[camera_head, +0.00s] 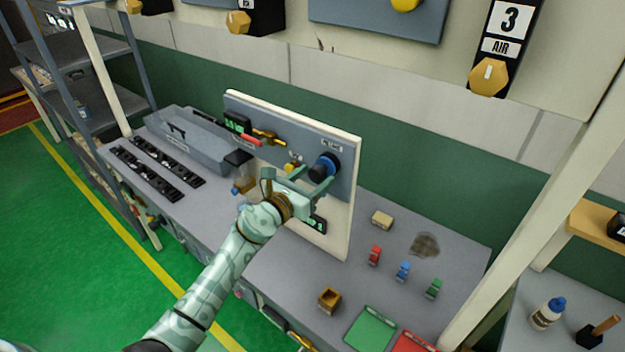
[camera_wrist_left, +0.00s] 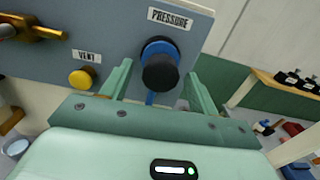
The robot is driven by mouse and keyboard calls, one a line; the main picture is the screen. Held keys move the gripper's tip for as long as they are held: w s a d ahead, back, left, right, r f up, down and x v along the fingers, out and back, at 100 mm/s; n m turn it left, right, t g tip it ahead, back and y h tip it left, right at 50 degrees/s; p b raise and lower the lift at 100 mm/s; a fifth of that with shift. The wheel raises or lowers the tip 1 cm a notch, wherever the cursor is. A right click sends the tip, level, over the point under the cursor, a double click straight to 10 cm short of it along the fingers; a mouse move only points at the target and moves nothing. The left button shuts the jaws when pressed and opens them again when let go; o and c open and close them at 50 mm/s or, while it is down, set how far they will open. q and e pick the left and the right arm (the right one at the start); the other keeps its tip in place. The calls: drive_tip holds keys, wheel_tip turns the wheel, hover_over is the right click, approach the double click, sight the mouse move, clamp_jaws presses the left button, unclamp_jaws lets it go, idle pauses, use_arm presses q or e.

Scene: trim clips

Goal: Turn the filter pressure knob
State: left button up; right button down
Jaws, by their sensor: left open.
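The pressure knob (camera_head: 321,168) is black with a blue collar and sits on the grey panel (camera_head: 345,180) of an upright white board. In the left wrist view the knob (camera_wrist_left: 160,70) lies under a "PRESSURE" label (camera_wrist_left: 171,18). My left gripper (camera_head: 302,172) is in front of the panel, open, with its fingers on either side of the knob's line. In the left wrist view the fingers (camera_wrist_left: 160,85) stand apart around the knob's lower part; I cannot tell whether they touch it. My right gripper is not in view.
A yellow vent button (camera_wrist_left: 82,78) and a brass valve with a red handle (camera_head: 252,140) are on the same panel. Red, blue and green clips (camera_head: 403,271), a tan block (camera_head: 382,219) and a small wooden box (camera_head: 329,300) stand on the bench. A grey tray (camera_head: 190,140) is behind left.

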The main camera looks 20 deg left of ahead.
use_arm(q)
drive_tip(key=c, duration=1)
drive_tip(key=shift+o, duration=0.2)
drive_tip(key=shift+n, duration=0.4)
drive_tip(key=n+p, duration=0.1)
drive_tip(key=n, duration=0.1)
drive_tip(key=shift+r+n+p, duration=0.1)
drive_tip(key=shift+n+p, duration=0.2)
drive_tip(key=shift+p, duration=0.1)
drive_tip(key=n+p, duration=0.1)
drive_tip(key=n, duration=0.2)
drive_tip(key=shift+d+n, duration=0.1)
drive_tip(key=shift+n, duration=0.3)
drive_tip(key=n+p, duration=0.1)
drive_tip(key=n, duration=0.3)
drive_tip(key=shift+p, duration=0.4)
drive_tip(key=shift+n+p, duration=0.55)
drive_tip(key=shift+n, duration=1.65)
